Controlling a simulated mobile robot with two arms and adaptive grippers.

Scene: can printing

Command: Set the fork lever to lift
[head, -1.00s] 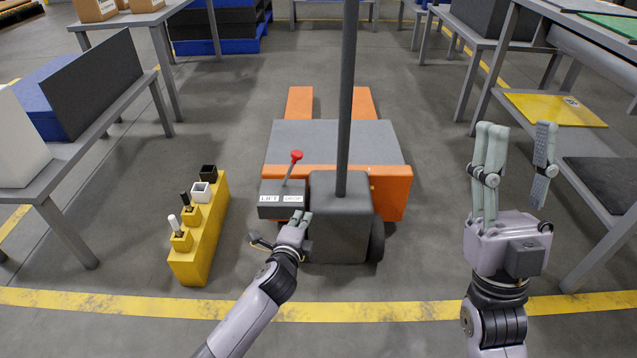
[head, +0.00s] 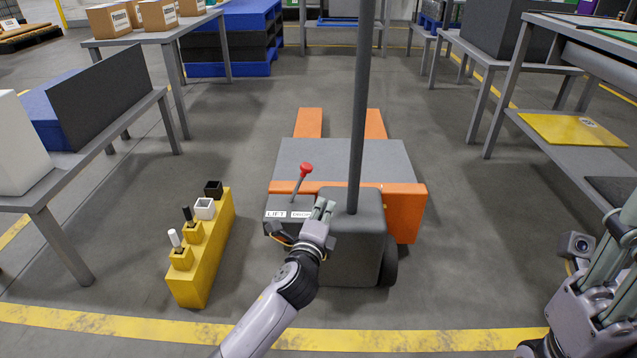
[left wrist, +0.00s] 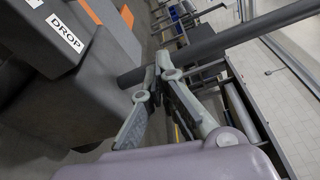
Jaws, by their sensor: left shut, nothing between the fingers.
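The fork lever (head: 301,180) has a red knob on a thin shaft. It rises from a dark grey control box (head: 277,229) on the pallet truck (head: 345,160) and leans to the right. The box has a LIFT label (head: 276,214) on the left and a DROP label (head: 301,214) on the right, which also shows in the left wrist view (left wrist: 66,33). My left gripper (head: 323,206) is shut and empty, just right of the DROP label and below the knob, apart from the lever. My right gripper (head: 625,240) is cut off at the right edge.
The truck's dark upright pole (head: 358,110) stands close right of my left gripper and crosses behind its fingers in the left wrist view (left wrist: 215,42). A yellow stepped stand (head: 205,255) with small holders is at left. Tables flank both sides.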

